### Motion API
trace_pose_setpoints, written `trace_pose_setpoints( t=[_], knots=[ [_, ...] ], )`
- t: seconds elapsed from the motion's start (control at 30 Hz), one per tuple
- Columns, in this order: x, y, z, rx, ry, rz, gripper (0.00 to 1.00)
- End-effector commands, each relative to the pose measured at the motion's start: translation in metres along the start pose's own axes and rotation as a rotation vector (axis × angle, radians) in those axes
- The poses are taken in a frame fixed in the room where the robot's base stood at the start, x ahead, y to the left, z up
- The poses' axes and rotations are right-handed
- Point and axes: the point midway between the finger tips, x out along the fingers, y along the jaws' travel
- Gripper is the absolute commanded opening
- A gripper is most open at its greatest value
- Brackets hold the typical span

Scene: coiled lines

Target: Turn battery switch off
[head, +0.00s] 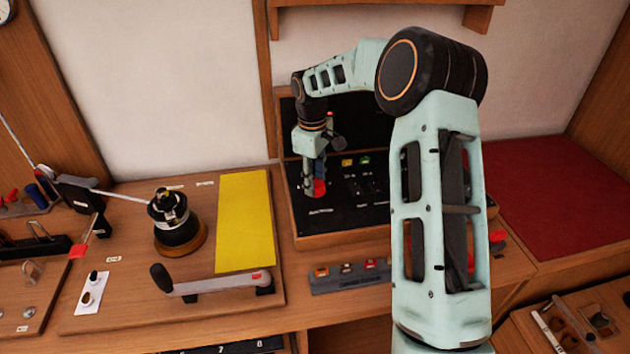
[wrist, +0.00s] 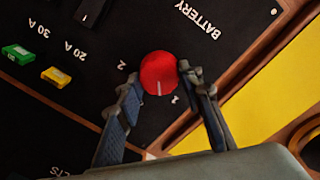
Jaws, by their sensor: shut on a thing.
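The battery switch is a round red knob (wrist: 158,74) on a black panel (wrist: 100,90). Its white mark points toward the bottom of the wrist view, with a "2" to its left and a "1" to its lower right. The word BATTERY is on the panel above right. In the wrist view my gripper (wrist: 162,76) has one finger on each side of the knob and is shut on it. In the head view my gripper (head: 314,183) reaches down to the red knob (head: 319,188) at the panel's left part. The fingers partly cover the knob there.
Green (wrist: 17,54) and yellow (wrist: 56,77) fuses sit on the panel beside the knob. A yellow sheet (head: 245,220), a winch (head: 178,220) and a crank handle (head: 210,285) lie on the bench to the left. A strip of coloured switches (head: 345,275) is in front of the panel.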

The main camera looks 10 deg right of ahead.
Motion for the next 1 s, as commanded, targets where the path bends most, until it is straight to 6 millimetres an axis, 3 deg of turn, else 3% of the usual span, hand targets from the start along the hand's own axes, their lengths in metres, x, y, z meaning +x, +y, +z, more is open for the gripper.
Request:
trace_pose_setpoints(
  t=[0.5, 1.0],
  knots=[
    [-0.0004, 0.0012, -0.0025, 0.458, -0.024, 0.001, 0.1],
    [-0.0004, 0.002, -0.002, 0.672, -0.037, 0.0, 0.1]
  ],
)
